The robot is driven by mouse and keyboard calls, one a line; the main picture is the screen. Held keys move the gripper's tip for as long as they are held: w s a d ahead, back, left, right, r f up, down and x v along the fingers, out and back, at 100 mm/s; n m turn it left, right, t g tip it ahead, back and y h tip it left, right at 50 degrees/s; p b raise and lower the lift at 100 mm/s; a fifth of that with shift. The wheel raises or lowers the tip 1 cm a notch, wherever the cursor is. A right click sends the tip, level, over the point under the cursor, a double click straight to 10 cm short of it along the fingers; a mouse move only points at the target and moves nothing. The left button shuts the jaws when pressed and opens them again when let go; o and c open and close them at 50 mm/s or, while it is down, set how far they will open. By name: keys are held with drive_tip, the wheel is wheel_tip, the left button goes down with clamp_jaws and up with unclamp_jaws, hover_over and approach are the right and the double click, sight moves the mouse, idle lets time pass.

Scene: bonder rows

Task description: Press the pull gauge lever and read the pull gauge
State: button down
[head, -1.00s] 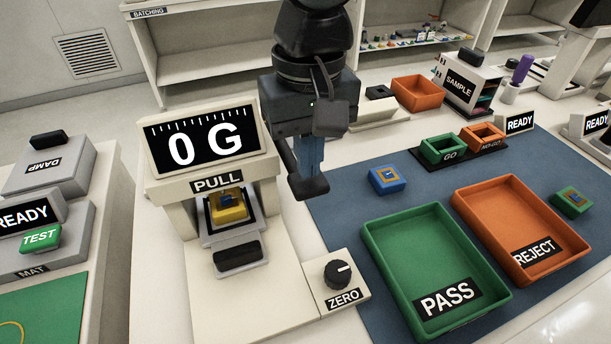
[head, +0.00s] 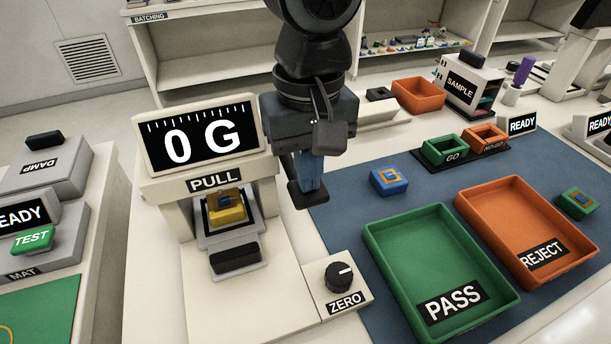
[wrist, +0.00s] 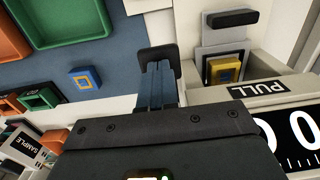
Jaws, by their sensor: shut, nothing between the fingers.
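The pull gauge (head: 183,188) stands left of centre in the head view, and its display (head: 202,142) reads 0 G. A yellow block with a blue and gold top (head: 226,207) sits in its bay under the PULL label. The black lever (head: 236,257) is at the front of the bay; it also shows in the wrist view (wrist: 232,18). My gripper (head: 309,193) is shut and empty, pointing down just right of the gauge, apart from the lever. In the wrist view its fingers (wrist: 160,62) are together beside the bay.
The ZERO knob (head: 338,275) is at the gauge's front right. The green PASS tray (head: 380,262) and orange REJECT tray (head: 478,220) lie on the blue mat (head: 345,225). A blue block (head: 389,181) sits behind PASS. White bench shows in front of the gauge.

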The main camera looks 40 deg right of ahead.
drive_tip(key=shift+f+b, duration=0.9)
drive_tip(key=shift+f, duration=0.6)
drive_tip(key=shift+r+p, duration=2.15)
drive_tip(key=shift+r, duration=0.05)
wheel_tip(320, 180, up, 5)
drive_tip(key=p, duration=0.5)
drive_tip(key=shift+r, duration=0.1)
wheel_tip(320, 180, up, 8)
drive_tip(key=shift+f, duration=0.2)
